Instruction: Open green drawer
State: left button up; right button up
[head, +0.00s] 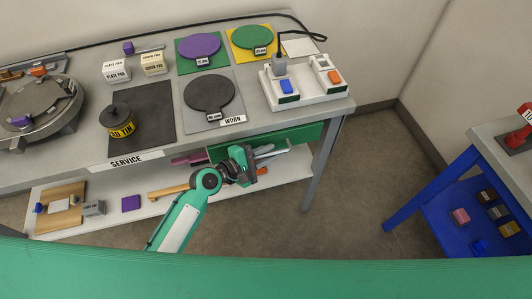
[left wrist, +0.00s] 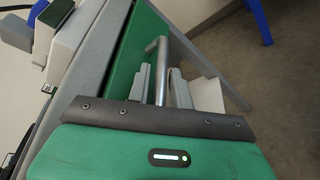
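The green drawer (head: 306,134) is under the right end of the workbench top, and its front appears closed. Its green front also shows in the left wrist view (left wrist: 134,45). A grey metal bar handle (left wrist: 161,66) stands out from it. My left gripper (head: 268,156) is at the handle, in front of the drawer. In the left wrist view its two fingers (left wrist: 162,86) are on either side of the bar, with small gaps visible, so it looks open around the handle. My left arm hides part of the drawer front. My right gripper is not in view.
The workbench top (head: 255,92) carries plates, a yellow-labelled tin (head: 118,119) and a white switch unit (head: 305,84). A lower shelf (head: 155,192) holds small items beneath. A blue-legged table (head: 430,190) stands at the right. The floor between is clear.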

pick_arm(q)
grip_shut()
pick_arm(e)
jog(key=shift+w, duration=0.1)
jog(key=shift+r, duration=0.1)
